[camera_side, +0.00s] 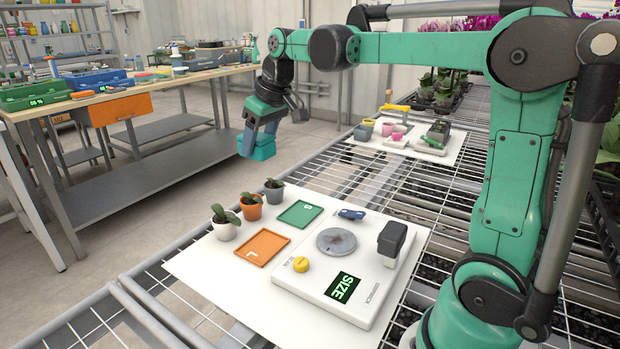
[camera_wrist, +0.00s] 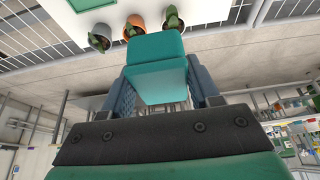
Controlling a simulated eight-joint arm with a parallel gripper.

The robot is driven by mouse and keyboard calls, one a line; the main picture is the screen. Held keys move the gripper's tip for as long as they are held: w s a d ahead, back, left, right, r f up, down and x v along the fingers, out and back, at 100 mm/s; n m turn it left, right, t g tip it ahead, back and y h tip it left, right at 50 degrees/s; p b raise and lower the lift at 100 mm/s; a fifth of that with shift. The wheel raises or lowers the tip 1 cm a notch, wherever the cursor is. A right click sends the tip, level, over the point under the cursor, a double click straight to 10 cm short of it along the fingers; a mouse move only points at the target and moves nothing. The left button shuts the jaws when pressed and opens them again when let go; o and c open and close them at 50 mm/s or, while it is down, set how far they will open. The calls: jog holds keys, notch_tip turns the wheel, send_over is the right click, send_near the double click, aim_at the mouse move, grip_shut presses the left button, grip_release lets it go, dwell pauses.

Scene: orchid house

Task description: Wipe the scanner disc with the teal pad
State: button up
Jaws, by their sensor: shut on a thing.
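My gripper (camera_side: 257,138) is shut on the teal pad (camera_side: 262,148). It holds the pad in the air, above and beyond the potted plants and off the white board. In the wrist view the pad (camera_wrist: 157,70) sits between the two blue fingers. The scanner disc (camera_side: 336,242) is a round grey plate with brownish smudges on it. It is set in the white scanner base (camera_side: 318,303), which lies on the white board (camera_side: 215,268). My gripper and the pad are well apart from the disc.
A blue item (camera_side: 351,214), green tray (camera_side: 300,214), orange tray (camera_side: 263,248) and three potted plants (camera_side: 250,206) are nearby. A second board (camera_side: 440,155) holds more items.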

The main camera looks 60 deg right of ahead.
jog(key=shift+c, duration=1)
jog(key=shift+s+d+f, duration=0.1)
jog(key=shift+d, duration=0.1)
jog(key=s+d+f, duration=0.4)
jog(key=s+d, duration=0.1)
send_over(341, 229)
jog(key=s, duration=0.2)
notch_tip(341, 229, down, 5)
jog(key=shift+w+f, duration=0.15)
jog(key=shift+f, duration=1.5)
jog(key=shift+w+f, duration=0.15)
jog(key=shift+f, duration=2.25)
jog(key=shift+a+r, duration=0.35)
jog(key=shift+a, duration=0.15)
jog(key=shift+c, duration=0.6)
jog(key=shift+a+f, duration=0.25)
jog(key=shift+a, duration=2.35)
jog(key=shift+d, duration=3.1)
notch_tip(341, 229, up, 8)
